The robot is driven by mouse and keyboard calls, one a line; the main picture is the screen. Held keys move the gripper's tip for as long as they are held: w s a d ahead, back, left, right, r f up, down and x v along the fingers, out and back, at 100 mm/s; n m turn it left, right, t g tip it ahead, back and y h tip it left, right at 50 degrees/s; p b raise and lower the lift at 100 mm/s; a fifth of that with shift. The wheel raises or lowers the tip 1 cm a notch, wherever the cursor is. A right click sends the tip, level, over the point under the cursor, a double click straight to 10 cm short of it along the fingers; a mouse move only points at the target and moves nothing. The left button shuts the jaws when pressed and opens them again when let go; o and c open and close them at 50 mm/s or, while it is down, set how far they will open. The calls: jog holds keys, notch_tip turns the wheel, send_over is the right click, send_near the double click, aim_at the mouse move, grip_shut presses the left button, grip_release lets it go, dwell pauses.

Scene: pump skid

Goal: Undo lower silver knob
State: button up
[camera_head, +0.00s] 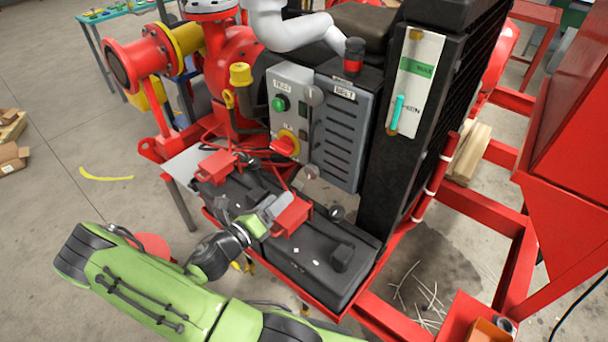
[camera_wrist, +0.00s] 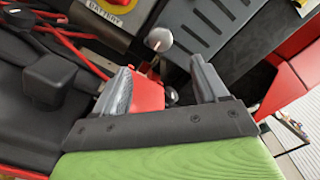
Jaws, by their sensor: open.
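The lower silver knob (camera_head: 312,171) is on the lower front edge of the grey control box, below the upper silver knob (camera_head: 315,95). In the wrist view, a round silver knob (camera_wrist: 158,39), seemingly the lower one, lies just beyond the fingertips, beside the battery label. My gripper (camera_wrist: 163,75) is open and empty, its two grey fingers apart. In the head view my gripper (camera_head: 268,208) is over the black batteries, below and left of the lower knob, not touching it.
A red terminal cover (camera_head: 292,215) stands by my fingers and shows between them in the wrist view (camera_wrist: 148,92). Red cables and another red cover (camera_head: 216,163) lie left. A red-yellow battery switch (camera_head: 286,143) and dark radiator frame (camera_head: 385,170) flank the knob.

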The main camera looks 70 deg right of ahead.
aim_at(309, 173)
jog(key=b+x, duration=0.1)
jog(key=x, duration=1.2)
jog(key=shift+a, duration=0.1)
jog(key=c, duration=1.1)
jog(key=shift+o, duration=0.2)
